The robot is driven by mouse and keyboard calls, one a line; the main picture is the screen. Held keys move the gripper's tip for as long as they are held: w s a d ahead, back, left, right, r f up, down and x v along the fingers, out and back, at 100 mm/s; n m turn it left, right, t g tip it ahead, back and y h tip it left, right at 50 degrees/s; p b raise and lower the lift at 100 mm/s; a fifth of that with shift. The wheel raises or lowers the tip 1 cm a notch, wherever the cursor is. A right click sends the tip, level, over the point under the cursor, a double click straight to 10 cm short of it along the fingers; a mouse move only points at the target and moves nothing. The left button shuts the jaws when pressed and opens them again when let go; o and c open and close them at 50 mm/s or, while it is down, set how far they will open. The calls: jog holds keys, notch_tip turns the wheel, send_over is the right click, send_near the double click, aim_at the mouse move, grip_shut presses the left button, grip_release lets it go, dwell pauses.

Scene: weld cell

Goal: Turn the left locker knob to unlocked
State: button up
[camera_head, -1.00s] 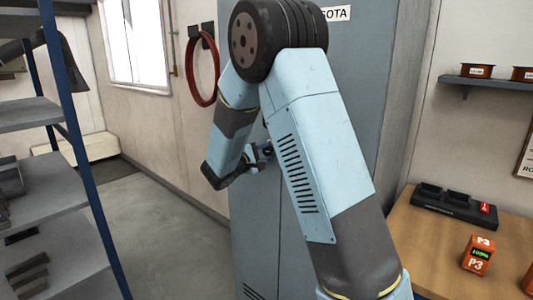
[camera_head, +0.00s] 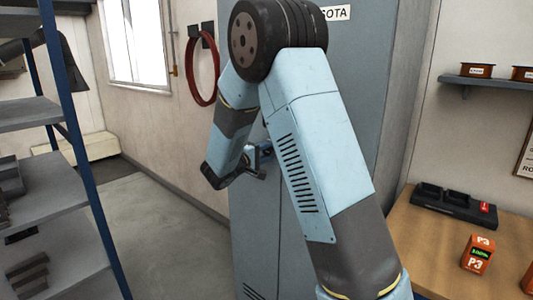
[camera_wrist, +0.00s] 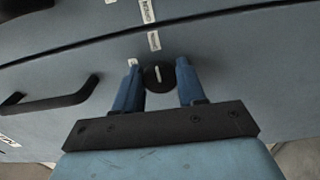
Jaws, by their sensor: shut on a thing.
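The grey locker (camera_head: 258,235) stands behind my arm in the head view. In the wrist view, a round black knob (camera_wrist: 158,80) with a white pointer line sits on the locker face. The line runs nearly up and down in that picture. My gripper (camera_wrist: 158,70) has its two blue fingers on either side of the knob and is shut on it. In the head view my gripper (camera_head: 263,153) is against the locker front, and the knob cannot be made out there.
A dark bar handle (camera_wrist: 50,102) is left of the knob in the wrist view. A workbench (camera_head: 425,235) with orange boxes stands right of the locker. A shelf rack (camera_head: 55,120) stands at the left. The floor between rack and locker is clear.

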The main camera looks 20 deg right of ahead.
jog(key=shift+f, duration=0.15)
jog(key=o, duration=1)
jog(key=v, duration=1.4)
jog(key=shift+w, duration=0.1)
